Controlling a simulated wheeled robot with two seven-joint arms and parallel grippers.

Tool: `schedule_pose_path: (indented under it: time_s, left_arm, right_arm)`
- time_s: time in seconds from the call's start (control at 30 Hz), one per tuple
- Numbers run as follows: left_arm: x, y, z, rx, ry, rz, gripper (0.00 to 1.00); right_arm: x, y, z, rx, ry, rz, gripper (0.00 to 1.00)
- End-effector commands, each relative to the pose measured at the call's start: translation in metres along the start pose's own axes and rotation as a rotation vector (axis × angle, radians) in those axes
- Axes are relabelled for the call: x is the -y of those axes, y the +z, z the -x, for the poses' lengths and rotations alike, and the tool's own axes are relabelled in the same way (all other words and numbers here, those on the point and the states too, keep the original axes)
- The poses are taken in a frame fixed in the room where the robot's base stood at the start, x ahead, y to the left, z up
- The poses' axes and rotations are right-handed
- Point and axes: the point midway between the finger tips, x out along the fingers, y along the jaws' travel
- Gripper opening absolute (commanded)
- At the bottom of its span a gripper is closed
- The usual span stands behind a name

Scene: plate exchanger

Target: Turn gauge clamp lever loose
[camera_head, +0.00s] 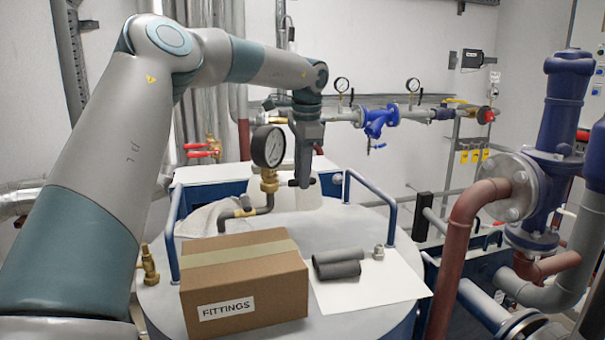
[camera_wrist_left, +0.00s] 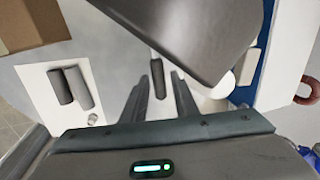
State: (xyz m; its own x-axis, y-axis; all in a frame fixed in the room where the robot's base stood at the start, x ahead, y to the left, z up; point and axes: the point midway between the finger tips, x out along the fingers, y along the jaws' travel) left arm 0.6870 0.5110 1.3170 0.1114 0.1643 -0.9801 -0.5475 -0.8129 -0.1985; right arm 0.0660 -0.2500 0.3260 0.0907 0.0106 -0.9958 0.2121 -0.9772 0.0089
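The round pressure gauge (camera_head: 268,147) stands upright on a brass fitting above a bent dark pipe on the tank. My left gripper (camera_head: 303,180) points down just right of the gauge and appears apart from it. In the left wrist view its two fingers (camera_wrist_left: 158,95) are spread. A short dark handle (camera_wrist_left: 158,78), probably the clamp lever, lies in the gap between them, with space visible on both sides. The clamp itself is hard to make out behind the gripper. A large dark grey body (camera_wrist_left: 185,35) fills the top of the wrist view. My right gripper is not in view.
A cardboard box marked FITTINGS (camera_head: 245,285) and a white sheet (camera_head: 385,290) with dark grey tubes (camera_head: 338,265) lie on the tank lid. Blue rail handles (camera_head: 370,190) rise at both sides. Red-brown pipes (camera_head: 460,240) and a blue pump stand at right.

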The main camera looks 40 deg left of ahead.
Motion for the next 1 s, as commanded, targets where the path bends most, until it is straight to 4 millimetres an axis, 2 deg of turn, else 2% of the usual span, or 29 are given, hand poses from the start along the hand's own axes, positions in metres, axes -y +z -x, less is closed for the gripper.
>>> schedule_pose_path:
  time_s: [0.37,0.57,0.77,1.0]
  left_arm:
    - [-0.001,0.000,0.000,0.000,0.003,-0.002,0.35]
    - [-0.001,-0.001,0.010,-0.002,0.002,-0.001,0.35]
    - [0.000,-0.001,0.037,-0.003,0.002,-0.001,0.35]
    - [0.000,-0.001,0.086,-0.004,0.003,-0.001,0.35]
  right_arm:
    - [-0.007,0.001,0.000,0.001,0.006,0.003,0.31]
    - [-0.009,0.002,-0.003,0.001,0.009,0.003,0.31]
    - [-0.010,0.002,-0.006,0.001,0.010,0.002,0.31]
    - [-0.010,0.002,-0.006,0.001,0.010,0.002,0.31]
